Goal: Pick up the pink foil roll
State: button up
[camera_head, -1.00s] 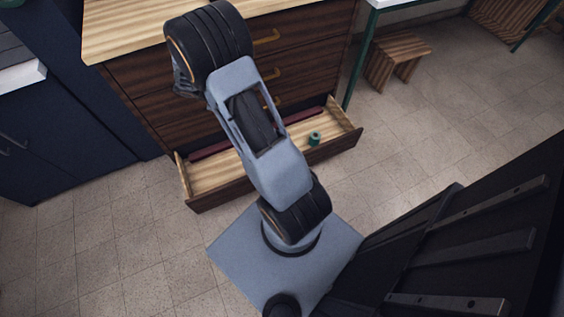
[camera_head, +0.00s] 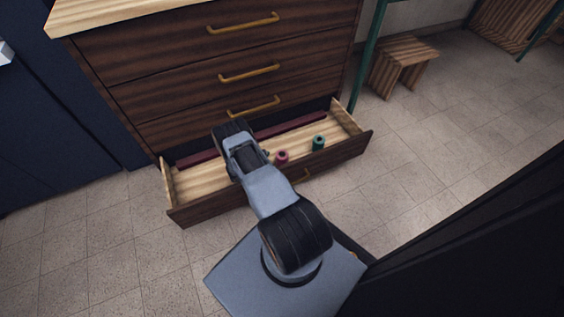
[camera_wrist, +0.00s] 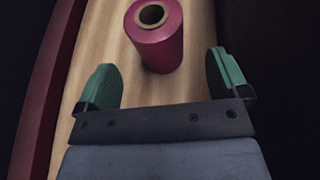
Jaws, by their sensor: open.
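The pink foil roll (camera_head: 282,157) stands upright in the open bottom drawer (camera_head: 204,186). In the wrist view the pink foil roll (camera_wrist: 160,45) stands on the pale wooden drawer floor, its round hollow top towards the camera. My gripper (camera_wrist: 166,80) is open and empty, its two green fingertips wide apart. The roll is beyond the fingertips, roughly centred between them and apart from both. In the head view my arm hides the gripper and part of the drawer.
A green roll (camera_head: 318,143) stands in the drawer to the right of the pink one. A dark red strip (camera_head: 292,127) runs along the drawer's back. Closed drawers with brass handles (camera_head: 249,72) rise above. A wooden stool (camera_head: 402,66) stands at the right.

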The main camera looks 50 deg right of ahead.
aim_at(277, 160)
jog(key=b+x, duration=0.2)
jog(key=x, duration=0.3)
jog(key=shift+d+f, duration=0.1)
jog(key=shift+d, duration=0.3)
jog(key=c, duration=1.1)
jog(key=shift+o, duration=0.2)
